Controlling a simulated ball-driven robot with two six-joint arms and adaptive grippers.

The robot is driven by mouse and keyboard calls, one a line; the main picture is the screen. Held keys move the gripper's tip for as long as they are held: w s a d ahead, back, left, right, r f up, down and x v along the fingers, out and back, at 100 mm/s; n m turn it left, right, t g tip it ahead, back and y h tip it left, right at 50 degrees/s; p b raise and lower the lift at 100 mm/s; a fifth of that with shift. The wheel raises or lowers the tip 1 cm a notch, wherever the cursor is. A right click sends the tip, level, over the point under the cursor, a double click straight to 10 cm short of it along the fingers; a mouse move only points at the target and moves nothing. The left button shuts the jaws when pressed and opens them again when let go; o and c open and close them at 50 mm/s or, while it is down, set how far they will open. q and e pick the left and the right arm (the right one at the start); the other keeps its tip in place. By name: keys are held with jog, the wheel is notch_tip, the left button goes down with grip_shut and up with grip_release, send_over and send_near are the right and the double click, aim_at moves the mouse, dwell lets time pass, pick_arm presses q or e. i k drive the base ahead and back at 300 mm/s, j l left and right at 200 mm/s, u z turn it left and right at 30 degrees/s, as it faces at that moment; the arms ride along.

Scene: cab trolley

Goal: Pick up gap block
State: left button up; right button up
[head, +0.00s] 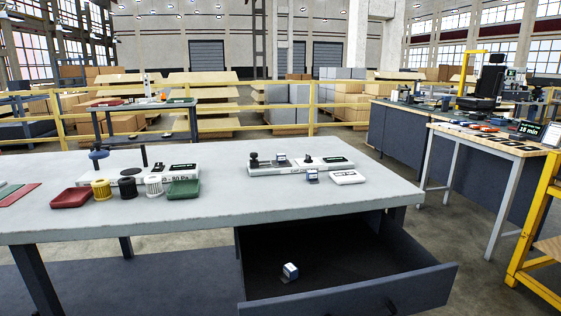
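Three small blue-and-silver blocks are in the head view, and I cannot tell which is the gap block. One block (290,271) lies in the open drawer (420,283) under the table's right part. One block (312,177) stands on the grey table (225,211) in front of a white fixture (290,170). One more block (281,159) is on or just behind that fixture. Neither of my grippers is in view.
A white labelled piece (348,177) lies right of the blocks. At left are a red tray (70,198), several spools (127,188), a green tray (183,188) and a second fixture (135,176). The table's front middle is clear. A wooden-top bench (497,140) stands at right.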

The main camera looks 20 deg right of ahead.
aim_at(280, 158)
jog(key=z, duration=1.85)
jog(key=i+l+z, duration=0.55)
jog(key=i+z, duration=0.75)
jog(key=i+u, duration=0.35)
jog(key=i+l+u, duration=0.1)
jog(key=i+u, duration=0.2)
jog(key=i, duration=0.3)
jog(key=i+l+u, duration=0.2)
jog(key=i+u, duration=0.15)
jog(key=i+j+u, duration=0.25)
jog(key=i+u, duration=0.15)
jog(key=i, duration=0.25)
jog(key=i+u, duration=0.4)
jog(key=i, duration=0.3)
jog(key=i+l+u, duration=0.15)
jog(key=i+u, duration=0.2)
jog(key=i, duration=0.35)
jog(key=i+u, duration=0.2)
jog(key=u, duration=0.25)
jog(key=i+l+u, duration=0.1)
jog(key=u, duration=0.35)
jog(key=i+l+u, duration=0.15)
jog(key=u, duration=0.35)
jog(key=i+l+u, duration=0.2)
jog(key=u, duration=0.25)
